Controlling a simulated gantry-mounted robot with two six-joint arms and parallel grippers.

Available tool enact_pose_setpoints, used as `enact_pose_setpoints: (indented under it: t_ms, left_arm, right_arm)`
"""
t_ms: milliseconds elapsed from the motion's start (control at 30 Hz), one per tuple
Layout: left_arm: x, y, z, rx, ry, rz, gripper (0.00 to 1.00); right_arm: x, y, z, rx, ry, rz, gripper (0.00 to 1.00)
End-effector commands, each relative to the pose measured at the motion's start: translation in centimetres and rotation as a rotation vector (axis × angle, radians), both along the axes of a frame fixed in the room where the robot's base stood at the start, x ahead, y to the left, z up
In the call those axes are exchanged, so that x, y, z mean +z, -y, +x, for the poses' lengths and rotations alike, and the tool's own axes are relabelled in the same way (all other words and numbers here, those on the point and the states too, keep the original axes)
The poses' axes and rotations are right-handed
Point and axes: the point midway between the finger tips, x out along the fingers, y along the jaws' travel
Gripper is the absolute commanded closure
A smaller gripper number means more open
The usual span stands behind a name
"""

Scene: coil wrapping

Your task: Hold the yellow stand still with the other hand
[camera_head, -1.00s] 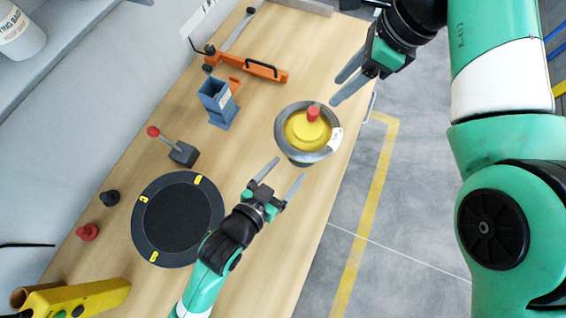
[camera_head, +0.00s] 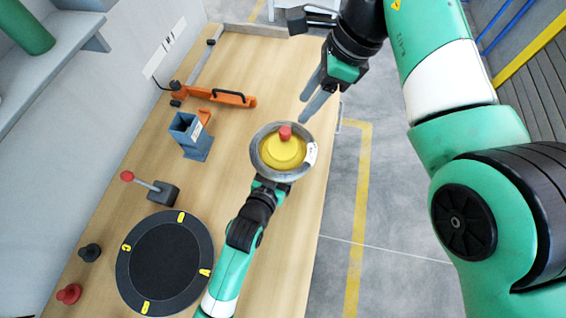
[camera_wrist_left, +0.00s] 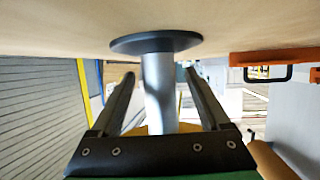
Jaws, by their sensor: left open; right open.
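The yellow stand (camera_head: 284,153) has a round yellow top with a red knob, encircled by a grey ring (camera_head: 254,160) with a white label. It stands at the right side of the table. In the left wrist view, which is upside down, its silver column (camera_wrist_left: 158,90) and dark round base (camera_wrist_left: 156,42) show. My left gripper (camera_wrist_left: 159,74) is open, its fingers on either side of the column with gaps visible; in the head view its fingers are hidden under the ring. My right gripper (camera_head: 303,111) is open and empty, above and just behind the stand.
A black round mat (camera_head: 165,262) with yellow marks lies front left. A grey-blue holder (camera_head: 190,138), an orange-handled tool (camera_head: 225,97), a red-knobbed lever (camera_head: 160,192) and red and black knobs (camera_head: 69,293) stand along the left. The table's right edge is close to the stand.

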Motion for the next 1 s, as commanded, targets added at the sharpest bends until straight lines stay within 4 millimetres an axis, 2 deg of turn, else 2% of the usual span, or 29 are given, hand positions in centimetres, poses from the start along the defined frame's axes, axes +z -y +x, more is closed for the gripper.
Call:
enact_pose_setpoints:
  t_ms: [233,667,1000]
  left_arm:
    - [-0.05,0.03,0.04,0.0,-0.001,0.0,0.22]
    - [-0.05,0.01,0.01,0.0,-0.001,0.0,1.0]
    - [-0.05,0.01,0.01,0.0,-0.001,0.0,1.0]
  right_arm:
    - [0.0,0.0,0.0,0.0,0.0,0.0,0.5]
    - [0.0,0.0,0.0,0.0,0.0,0.0,0.5]
    - [0.0,0.0,0.0,0.0,0.0,0.0,0.5]
